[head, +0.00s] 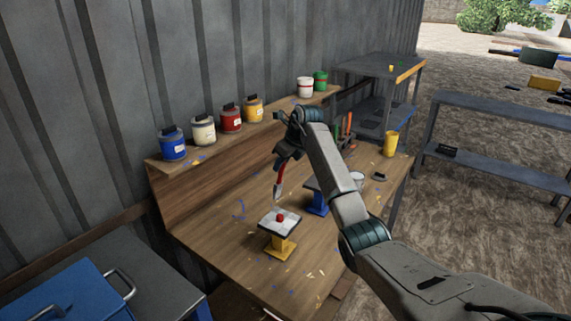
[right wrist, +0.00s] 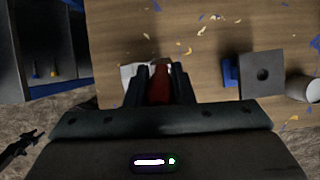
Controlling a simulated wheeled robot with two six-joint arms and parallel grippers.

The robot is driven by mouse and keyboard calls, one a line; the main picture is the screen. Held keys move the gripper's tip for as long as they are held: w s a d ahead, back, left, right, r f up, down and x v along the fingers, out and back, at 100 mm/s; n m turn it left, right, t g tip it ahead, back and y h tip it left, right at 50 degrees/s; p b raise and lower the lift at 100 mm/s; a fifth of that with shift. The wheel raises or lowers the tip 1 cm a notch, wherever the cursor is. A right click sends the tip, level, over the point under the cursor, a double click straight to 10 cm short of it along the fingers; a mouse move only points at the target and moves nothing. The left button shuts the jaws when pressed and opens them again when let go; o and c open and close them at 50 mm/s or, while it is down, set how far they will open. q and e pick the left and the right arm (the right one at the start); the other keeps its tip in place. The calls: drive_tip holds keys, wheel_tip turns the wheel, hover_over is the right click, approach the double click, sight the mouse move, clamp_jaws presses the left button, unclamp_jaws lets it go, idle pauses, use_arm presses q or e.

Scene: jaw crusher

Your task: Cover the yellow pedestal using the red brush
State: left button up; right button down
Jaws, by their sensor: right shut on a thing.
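The yellow pedestal (head: 282,247) stands on the wooden workbench. It has a square whitish top plate (head: 272,222) with a dark edge and a small round red spot or knob (head: 280,217) near its middle. My right gripper (head: 287,153) is shut on the red brush (head: 280,176), which hangs with its pale tip down, above and apart from the plate. In the right wrist view, the red brush (right wrist: 160,85) sits between the dark fingers and part of the whitish plate (right wrist: 129,74) shows behind them.
A blue pedestal (head: 316,202) with a grey plate stands just right of the yellow one. A white cup (right wrist: 304,89) is beside it. Paint cans, including a red one (head: 231,120), line the back shelf. A yellow cup (head: 390,143) stands at the right.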

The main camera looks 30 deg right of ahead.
sight(284, 171)
idle(0.3)
drive_tip(key=shift+f+b, duration=0.6)
drive_tip(key=shift+f, duration=1.6)
